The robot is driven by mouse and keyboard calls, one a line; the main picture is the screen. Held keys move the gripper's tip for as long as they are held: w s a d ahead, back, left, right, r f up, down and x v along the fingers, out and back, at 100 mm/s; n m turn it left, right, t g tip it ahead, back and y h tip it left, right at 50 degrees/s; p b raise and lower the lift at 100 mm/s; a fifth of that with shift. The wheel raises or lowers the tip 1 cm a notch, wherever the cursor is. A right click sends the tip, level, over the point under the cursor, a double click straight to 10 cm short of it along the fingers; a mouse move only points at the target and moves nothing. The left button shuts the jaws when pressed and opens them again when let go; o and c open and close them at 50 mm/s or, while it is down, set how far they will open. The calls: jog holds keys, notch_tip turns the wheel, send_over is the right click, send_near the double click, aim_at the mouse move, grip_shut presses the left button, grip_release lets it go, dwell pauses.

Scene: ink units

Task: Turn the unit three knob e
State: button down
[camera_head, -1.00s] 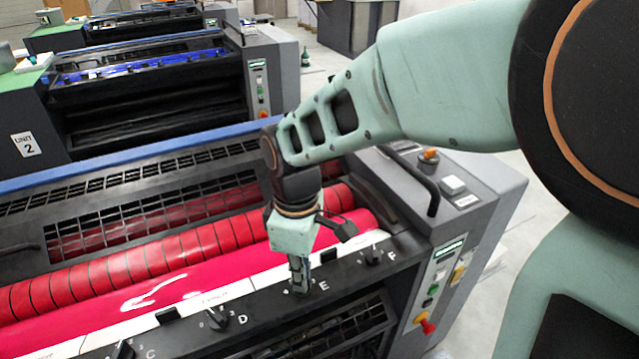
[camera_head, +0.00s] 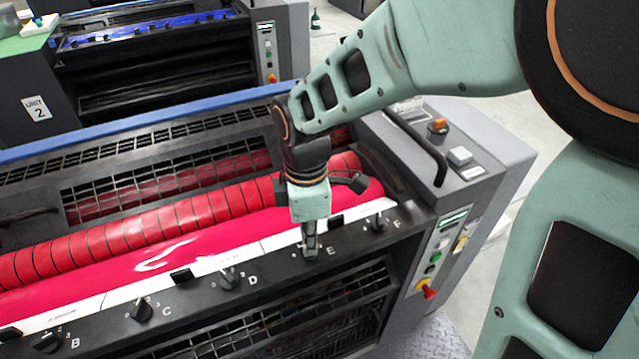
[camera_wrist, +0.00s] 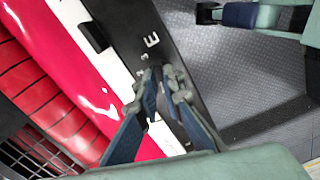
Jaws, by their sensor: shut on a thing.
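The black rail (camera_head: 188,302) on the front of the press with red rollers carries black knobs marked by white letters B to F. My gripper (camera_head: 311,252) points down at the knob position beside the letter E and is shut on knob E. The fingers hide most of that knob. In the wrist view the gripper's fingertips (camera_wrist: 163,75) meet right beside the white letter E (camera_wrist: 152,41), and the knob between them can hardly be made out. How far knob E is turned cannot be told.
Knob D (camera_head: 229,279) and knob F (camera_head: 377,222) stand on the rail either side. The pink-red ink roller (camera_head: 160,258) lies just behind it. A control panel with a red switch (camera_head: 427,291) is at the right end. Unit 2 (camera_head: 36,108) stands behind.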

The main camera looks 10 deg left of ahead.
jog(key=shift+w+a+r, duration=0.15)
jog(key=shift+r, duration=0.05)
jog(key=c, duration=2.1)
grip_release()
jog(key=shift+f, duration=0.1)
notch_tip(320, 180, up, 12)
jog(key=shift+r, duration=0.1)
